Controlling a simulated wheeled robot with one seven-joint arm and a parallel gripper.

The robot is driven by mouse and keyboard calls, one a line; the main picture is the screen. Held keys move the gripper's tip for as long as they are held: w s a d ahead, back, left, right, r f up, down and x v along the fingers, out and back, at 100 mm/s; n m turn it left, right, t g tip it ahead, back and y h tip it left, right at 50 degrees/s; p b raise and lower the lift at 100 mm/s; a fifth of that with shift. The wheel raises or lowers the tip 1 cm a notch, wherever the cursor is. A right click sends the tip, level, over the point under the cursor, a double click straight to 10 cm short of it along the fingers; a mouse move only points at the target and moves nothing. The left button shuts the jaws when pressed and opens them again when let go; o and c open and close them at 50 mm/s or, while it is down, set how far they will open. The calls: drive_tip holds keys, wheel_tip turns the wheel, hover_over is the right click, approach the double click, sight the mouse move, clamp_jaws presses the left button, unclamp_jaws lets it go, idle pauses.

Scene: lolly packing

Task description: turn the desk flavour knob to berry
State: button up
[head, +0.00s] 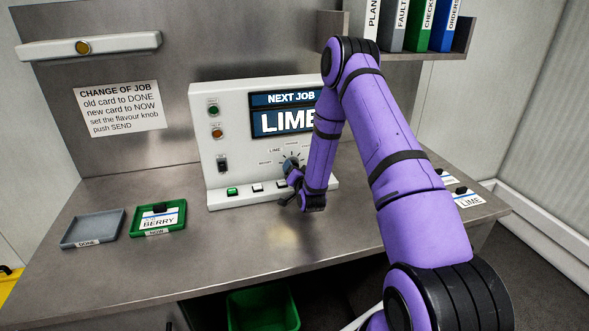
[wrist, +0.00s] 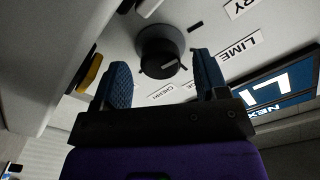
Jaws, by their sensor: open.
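The flavour knob (head: 290,162) is a dark round dial on the white desk panel (head: 224,150), with flavour labels in an arc around it. In the head view my gripper (head: 288,188) is just in front of and below the knob, partly hidden by my own arm. In the wrist view the knob (wrist: 157,47) shows beyond and between the two blue fingertips of my gripper (wrist: 162,66). The fingers are open, and I see no clear contact. A pale mark shows on the knob's face, but I cannot tell for sure which label it points at.
The panel screen (head: 283,118) reads NEXT JOB LIME. Buttons line the panel's foot below the knob. The green NOW tray (head: 136,229) holds a BERRY card (head: 159,218); the grey DONE tray (head: 92,243) is empty. A LIME card (head: 467,200) lies at the right.

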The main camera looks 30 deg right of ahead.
drive_tip(key=v, duration=0.9)
drive_tip(key=shift+s, duration=0.2)
drive_tip(key=shift+w+r, duration=0.1)
drive_tip(key=shift+r, duration=0.05)
drive_tip(key=w+a+r+n+g+y, duration=0.1)
drive_tip(key=a+r+n, duration=0.1)
drive_tip(key=r, duration=0.4)
drive_tip(key=w+a+r+n+g+y, duration=0.1)
drive_tip(key=w+a+r, duration=0.1)
drive_tip(key=r, duration=0.4)
drive_tip(key=s+a+r+n+g+y, duration=0.1)
drive_tip(key=s+a+r+n+g, duration=0.15)
drive_tip(key=r, duration=0.35)
drive_tip(key=s+a+r+n+g+y, duration=0.1)
drive_tip(key=s+a+r, duration=0.15)
drive_tip(key=r, duration=0.35)
drive_tip(key=s+a+r+n+g, duration=0.1)
drive_tip(key=s+r, duration=0.3)
drive_tip(key=s, duration=0.7)
drive_tip(key=s+a+r+n+g, duration=0.1)
drive_tip(key=s+a+r+g, duration=0.2)
drive_tip(key=s, duration=0.7)
drive_tip(key=s+a+r+n+g+y, duration=0.1)
drive_tip(key=s+r, duration=0.4)
drive_tip(key=s, duration=0.6)
drive_tip(key=shift+s+a+n+g, duration=0.35)
drive_tip(key=shift+s+a+g, duration=0.05)
drive_tip(key=shift+a+g, duration=0.4)
